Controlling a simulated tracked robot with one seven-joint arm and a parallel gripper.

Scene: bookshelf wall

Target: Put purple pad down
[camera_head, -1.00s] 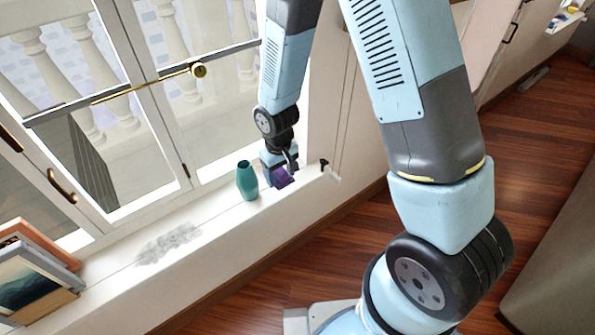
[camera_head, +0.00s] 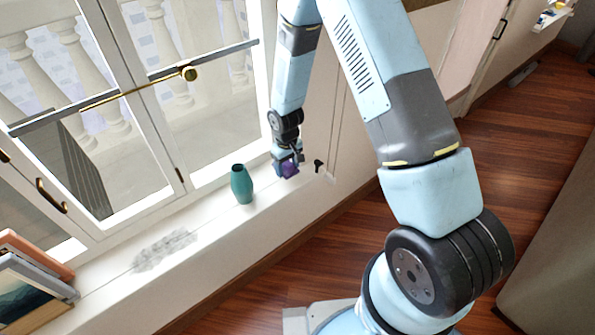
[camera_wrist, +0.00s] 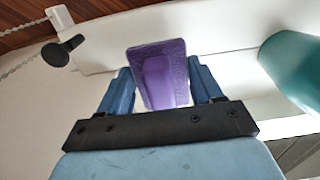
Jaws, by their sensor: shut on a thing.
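The purple pad (camera_wrist: 160,75) is held between the two blue fingers of my gripper (camera_wrist: 158,88) in the wrist view. In the head view the pad (camera_head: 289,170) shows as a small purple block at the tip of my gripper (camera_head: 288,163). My gripper is shut on it, over the right part of the white window sill (camera_head: 215,222). I cannot tell for sure whether the pad touches the sill.
A teal vase (camera_head: 241,184) stands on the sill just left of my gripper; it also shows in the wrist view (camera_wrist: 295,65). A black knob (camera_head: 318,165) is to the right. Framed pictures (camera_head: 35,280) lean at the far left. The sill between has a grey patch (camera_head: 165,250).

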